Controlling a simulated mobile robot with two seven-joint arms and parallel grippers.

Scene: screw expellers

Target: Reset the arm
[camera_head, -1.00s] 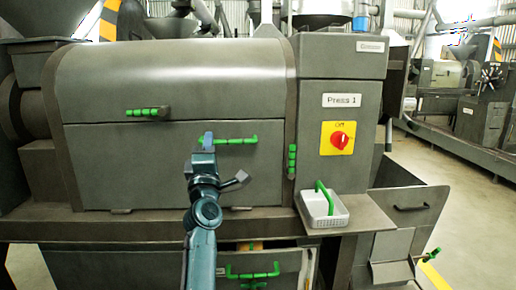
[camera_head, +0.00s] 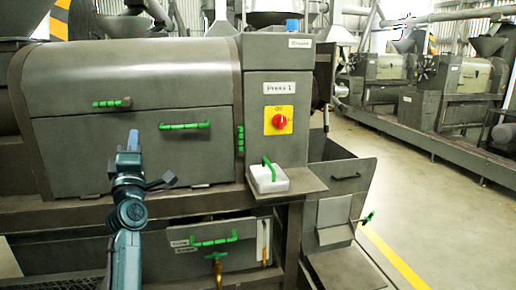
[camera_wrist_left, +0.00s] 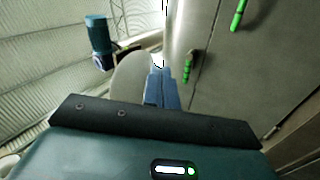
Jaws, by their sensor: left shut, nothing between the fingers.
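My left arm rises from the lower left in the head view, with its left gripper (camera_head: 132,141) pointing up in front of the Press 1 machine (camera_head: 120,75). The gripper is shut and empty. It stands left of the green handle (camera_head: 184,126) on the lower panel and appears apart from it. In the left wrist view the shut blue fingers (camera_wrist_left: 161,88) point away, with a green handle (camera_wrist_left: 187,70) to their right. My right gripper is not in view.
A red switch on a yellow plate (camera_head: 279,120) sits on the control box. A white tray with a green handle (camera_head: 268,180) stands on the ledge. Floor at the right is clear, with a yellow line (camera_head: 395,262).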

